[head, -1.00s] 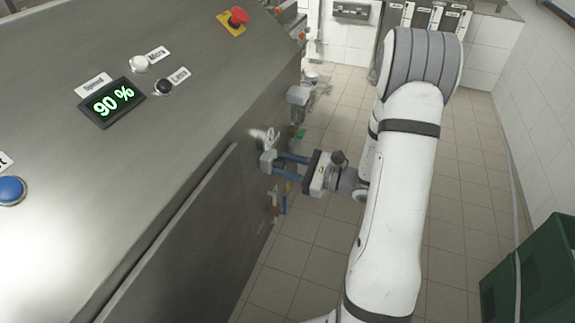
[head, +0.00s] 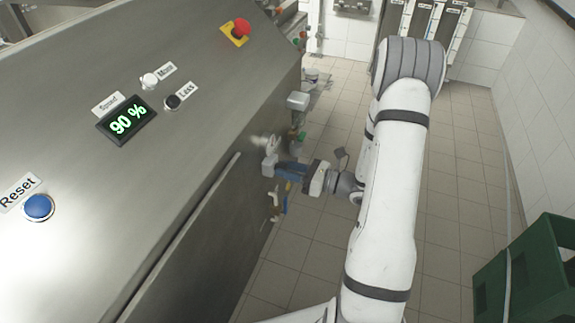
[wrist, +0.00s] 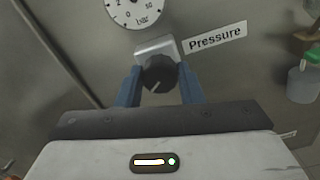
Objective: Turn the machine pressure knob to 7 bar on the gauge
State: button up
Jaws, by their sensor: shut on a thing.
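The black pressure knob (wrist: 160,73) sits on a light grey block on the machine's steel panel, beside a "Pressure" label (wrist: 218,37) in the wrist view. My gripper (wrist: 160,80) has its blue fingers on both sides of the knob and is shut on it. The white round gauge (wrist: 139,8) marked "bar" is above the knob. Its top is cut off, and I cannot read the needle. In the head view my gripper (head: 282,170) is at the machine's side, where the fingers hide the knob. The gauge (head: 272,145) shows there edge-on.
The steel machine (head: 130,190) fills the left, with a 90 % speed display (head: 128,120), a blue Reset button (head: 38,207) and a red emergency stop (head: 241,27). A green crate (head: 530,270) stands at lower right. Tiled floor (head: 300,255) is open below my arm.

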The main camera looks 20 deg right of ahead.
jog(key=shift+w+d+r+m, duration=0.1)
jog(key=shift+m, duration=0.2)
jog(key=o, duration=1)
jog(key=shift+c, duration=0.2)
jog(key=v, duration=0.8)
